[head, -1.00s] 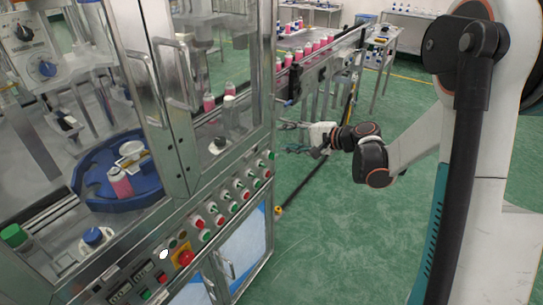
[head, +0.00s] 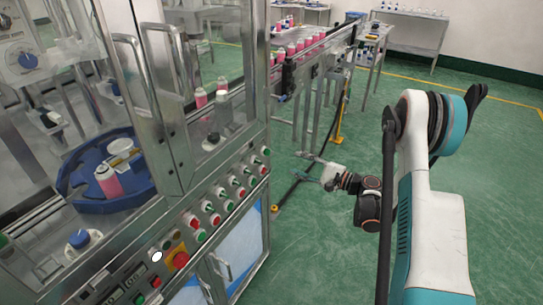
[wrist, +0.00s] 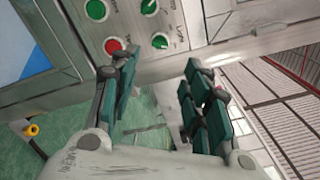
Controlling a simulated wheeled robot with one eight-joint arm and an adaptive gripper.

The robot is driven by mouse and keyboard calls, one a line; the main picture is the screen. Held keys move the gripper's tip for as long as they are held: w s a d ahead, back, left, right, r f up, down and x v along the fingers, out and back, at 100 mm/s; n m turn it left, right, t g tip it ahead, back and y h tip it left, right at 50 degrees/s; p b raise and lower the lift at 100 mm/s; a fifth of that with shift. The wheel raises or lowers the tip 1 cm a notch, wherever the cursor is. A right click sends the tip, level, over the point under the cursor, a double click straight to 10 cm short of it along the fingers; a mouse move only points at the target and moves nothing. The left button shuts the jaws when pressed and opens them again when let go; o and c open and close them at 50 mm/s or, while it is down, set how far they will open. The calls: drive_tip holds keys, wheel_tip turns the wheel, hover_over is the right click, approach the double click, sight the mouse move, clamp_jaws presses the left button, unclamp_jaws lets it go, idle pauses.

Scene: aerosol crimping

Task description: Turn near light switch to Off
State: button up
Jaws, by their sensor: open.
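The control panel (head: 215,205) on the machine's front carries rows of red and green buttons and several selector knobs. In the wrist view two green-ringed selector knobs show, one (wrist: 160,41) just beyond the gap between my fingers and one (wrist: 149,7) further up. Their labels are too blurred to read, so I cannot tell which is the near light switch, or its position. My gripper (wrist: 158,78) is open and empty, with its dark green finger pads apart. In the head view my gripper (head: 329,177) is right of the panel's far end, clear of it.
A red button (wrist: 114,46) and a green button (wrist: 95,10) sit left of the knobs. A yellow-based emergency stop (head: 177,259) is at the panel's near end. Cabinet door handles (head: 220,267) stick out below. A conveyor (head: 312,45) stands behind; green floor (head: 325,255) is open at right.

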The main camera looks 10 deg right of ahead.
sight(268, 152)
drive_tip(key=b+x, duration=0.3)
drive_tip(key=x, duration=0.9)
drive_tip(key=shift+c, duration=0.3)
clamp_jaws()
